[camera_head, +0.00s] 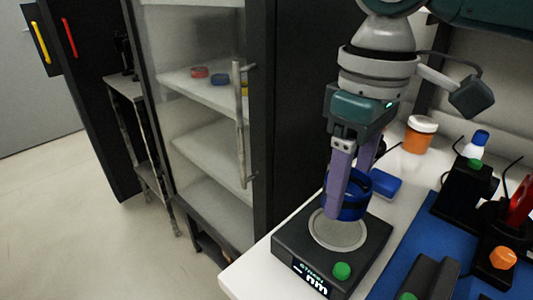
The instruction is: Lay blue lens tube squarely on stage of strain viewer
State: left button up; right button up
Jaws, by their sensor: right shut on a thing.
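The blue lens tube (352,207) is a dark blue ring between the fingers of my right gripper (338,208), which is shut on it. It is just over the round grey stage (325,231) of the strain viewer (292,241), toward the stage's back right. I cannot tell whether the tube touches the stage. The viewer is a black box with a lit "nm" display and a green knob (341,271). The purple fingers hide part of the tube. My left gripper is not in view.
A flat blue case (385,186) lies close behind the tube. An orange jar with a white lid (419,134) stands farther back. Black devices stand on a blue mat (407,247) at the right. A glass-door cabinet (205,120) stands left of the bench.

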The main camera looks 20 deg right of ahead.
aim_at(347, 192)
jog(key=shift+f, duration=2.1)
jog(key=shift+f, duration=0.1)
jog(key=o, duration=1.4)
jog(key=shift+o, duration=0.2)
notch_tip(347, 192, up, 12)
jog(key=shift+r+p, duration=0.15)
jog(key=shift+p, duration=0.3)
